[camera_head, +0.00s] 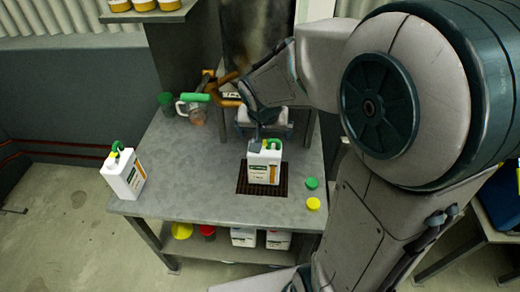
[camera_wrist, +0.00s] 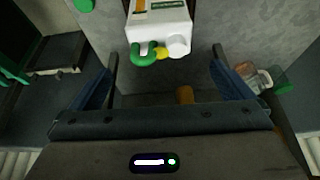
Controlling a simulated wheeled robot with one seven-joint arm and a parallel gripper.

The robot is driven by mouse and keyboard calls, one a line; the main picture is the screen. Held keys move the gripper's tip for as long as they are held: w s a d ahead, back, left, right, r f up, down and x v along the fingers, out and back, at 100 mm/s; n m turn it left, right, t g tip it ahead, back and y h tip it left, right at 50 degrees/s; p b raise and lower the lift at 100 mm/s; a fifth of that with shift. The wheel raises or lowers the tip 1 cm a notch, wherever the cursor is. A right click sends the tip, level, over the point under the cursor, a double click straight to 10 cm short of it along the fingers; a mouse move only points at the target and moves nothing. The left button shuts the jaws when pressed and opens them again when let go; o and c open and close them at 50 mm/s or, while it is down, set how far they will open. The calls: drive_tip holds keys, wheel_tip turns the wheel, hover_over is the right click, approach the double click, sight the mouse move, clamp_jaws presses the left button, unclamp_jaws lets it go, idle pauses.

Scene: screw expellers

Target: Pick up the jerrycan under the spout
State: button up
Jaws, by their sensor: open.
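The jerrycan under the spout (camera_head: 264,166) is white with a green handle and a label. It stands upright on a dark grate (camera_head: 243,188) in the grey table. My gripper (camera_head: 263,127) is just behind and above its top in the head view, partly hidden by my arm. In the wrist view the open fingers of my gripper (camera_wrist: 165,52) are spread with the jerrycan (camera_wrist: 160,22) beyond their tips, its green handle and caps facing me. No contact shows. The spout's outlet is hard to make out behind the gripper.
A second white jerrycan (camera_head: 125,176) stands at the table's left edge. A clear jug (camera_head: 192,109) and a green container (camera_head: 166,103) are at the back left. Green (camera_head: 312,183) and yellow (camera_head: 313,204) caps lie right of the grate. The left tabletop is largely clear.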

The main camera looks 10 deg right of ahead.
sight(264, 148)
drive_tip(key=b+x, duration=0.1)
drive_tip(key=x, duration=1.1)
drive_tip(key=shift+f, duration=0.35)
drive_tip(key=c, duration=1.5)
drive_tip(key=shift+w+r, duration=0.1)
drive_tip(key=shift+r, duration=0.05)
drive_tip(key=shift+c, duration=0.9)
drive_tip(key=shift+r+b, duration=0.1)
drive_tip(key=shift+b, duration=0.3)
